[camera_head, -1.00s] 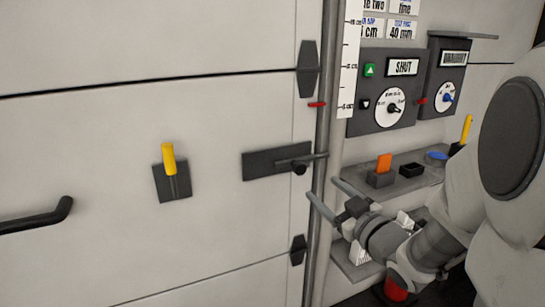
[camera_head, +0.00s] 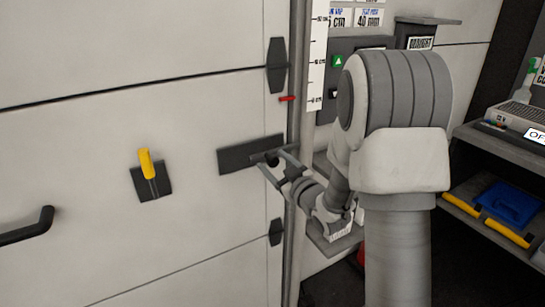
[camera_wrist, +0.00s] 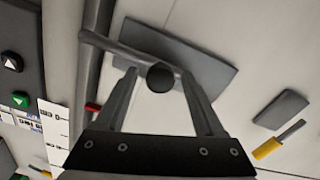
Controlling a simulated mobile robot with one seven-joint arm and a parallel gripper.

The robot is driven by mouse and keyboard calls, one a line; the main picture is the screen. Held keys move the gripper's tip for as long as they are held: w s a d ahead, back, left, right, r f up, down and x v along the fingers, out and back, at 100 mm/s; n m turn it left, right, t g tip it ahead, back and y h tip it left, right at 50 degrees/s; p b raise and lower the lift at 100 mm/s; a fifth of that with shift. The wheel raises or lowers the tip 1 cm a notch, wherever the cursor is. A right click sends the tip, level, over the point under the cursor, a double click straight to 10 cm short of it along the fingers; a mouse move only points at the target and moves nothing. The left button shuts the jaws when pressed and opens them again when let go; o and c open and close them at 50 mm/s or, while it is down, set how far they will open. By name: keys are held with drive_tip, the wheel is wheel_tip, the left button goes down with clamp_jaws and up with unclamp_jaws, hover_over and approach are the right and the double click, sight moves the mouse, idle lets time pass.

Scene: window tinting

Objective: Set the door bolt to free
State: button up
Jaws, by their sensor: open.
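The door bolt is a dark rod with a round black knob on a dark plate (camera_head: 236,157) at the right edge of the pale door. The plate also shows in the wrist view (camera_wrist: 212,72), with the knob (camera_wrist: 160,78) in front of it. The rod (camera_wrist: 105,45) reaches left across the grey upright post. My gripper (camera_head: 276,160) is open at the bolt. In the wrist view my gripper's fingertips (camera_wrist: 158,76) stand on either side of the knob. Whether either finger touches it, I cannot tell.
A yellow-handled lever (camera_head: 147,165) sits on the door left of the bolt, and a black pull handle (camera_head: 28,228) is at the far left. A red marker (camera_head: 287,98) and a white scale (camera_head: 318,65) are by the post. A shelf unit (camera_head: 500,150) stands at right.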

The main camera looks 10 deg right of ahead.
drive_tip(key=shift+w+a, duration=0.2)
drive_tip(key=shift+w, duration=0.35)
clamp_jaws()
idle(1.1)
